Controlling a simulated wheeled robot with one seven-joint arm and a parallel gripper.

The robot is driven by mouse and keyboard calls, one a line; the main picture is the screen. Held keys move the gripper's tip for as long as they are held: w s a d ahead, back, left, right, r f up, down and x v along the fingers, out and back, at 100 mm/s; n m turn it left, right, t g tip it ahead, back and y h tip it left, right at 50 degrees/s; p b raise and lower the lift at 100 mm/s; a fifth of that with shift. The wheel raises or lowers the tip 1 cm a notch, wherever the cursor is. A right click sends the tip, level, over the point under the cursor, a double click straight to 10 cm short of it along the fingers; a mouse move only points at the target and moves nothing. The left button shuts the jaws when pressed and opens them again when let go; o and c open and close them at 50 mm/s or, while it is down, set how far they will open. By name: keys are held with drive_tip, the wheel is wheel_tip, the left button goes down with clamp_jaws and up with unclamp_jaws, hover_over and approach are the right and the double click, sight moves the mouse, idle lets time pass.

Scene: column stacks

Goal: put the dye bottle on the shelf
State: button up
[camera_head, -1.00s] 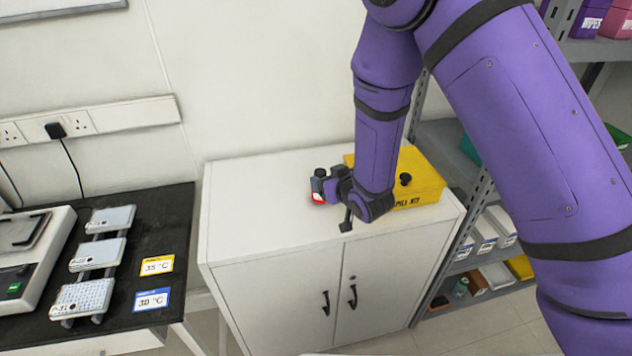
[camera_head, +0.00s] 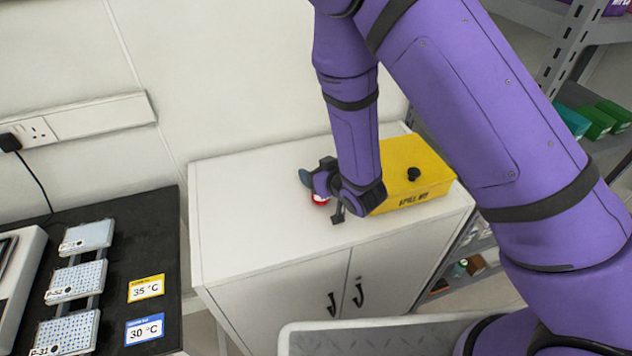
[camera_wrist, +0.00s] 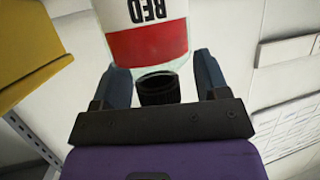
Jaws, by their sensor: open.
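The dye bottle (camera_wrist: 150,38) has a white and red label reading "RED" and a black cap. In the head view only a small red and white part of it (camera_head: 320,200) shows, low beside my gripper on the cabinet top (camera_head: 250,215); the rest is hidden. My gripper (camera_head: 312,180) is open at the bottle. In the wrist view its two dark fingers (camera_wrist: 160,80) stand on either side of the cap end, with the cap pointing toward the palm. Gaps show beside the cap. A grey metal shelf unit (camera_head: 557,55) stands at the right, partly behind my arm.
A yellow spill kit box (camera_head: 415,165) with a black knob sits on the cabinet just right of my gripper. The cabinet's left half is clear. A black bench (camera_head: 110,225) with plates and temperature cards stands at the left. Green boxes (camera_head: 600,120) occupy a shelf.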

drive_tip(key=c, duration=1.3)
drive_tip(key=shift+o, duration=0.2)
